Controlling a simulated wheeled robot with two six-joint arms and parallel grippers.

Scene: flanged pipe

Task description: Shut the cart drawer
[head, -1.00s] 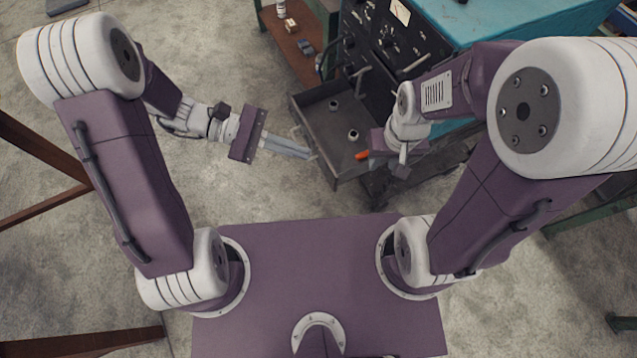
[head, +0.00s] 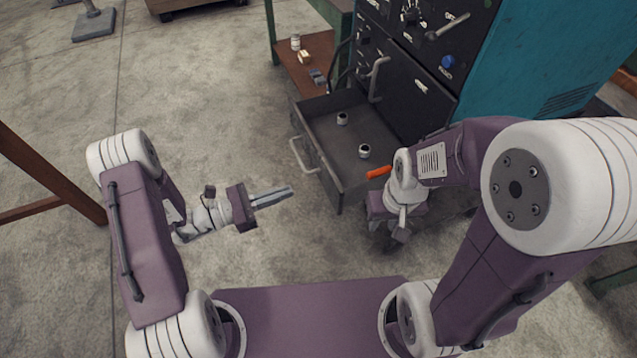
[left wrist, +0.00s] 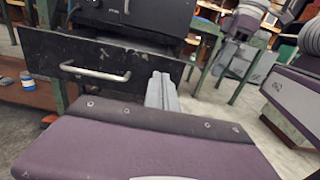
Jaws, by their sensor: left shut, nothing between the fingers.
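The cart drawer (head: 327,163) stands pulled out from the dark cart front in the head view. Its bar handle (head: 303,156) is on the front panel, facing left. In the left wrist view the drawer front (left wrist: 45,50) and its handle (left wrist: 95,73) show ahead, left of the fingers. My left gripper (head: 272,197) is shut and empty, left of and nearer than the drawer front, apart from it; its fingers also show in the left wrist view (left wrist: 162,92). My right gripper (head: 402,235) is near the drawer's near right side, pointing down; its fingers are too unclear to judge.
Two small metal nuts (head: 364,151) and an orange-handled item (head: 379,172) lie in the drawer. A brown shelf (head: 300,72) with small parts stands behind it. The teal cabinet (head: 530,70) rises at the back right. Floor left of the drawer is clear.

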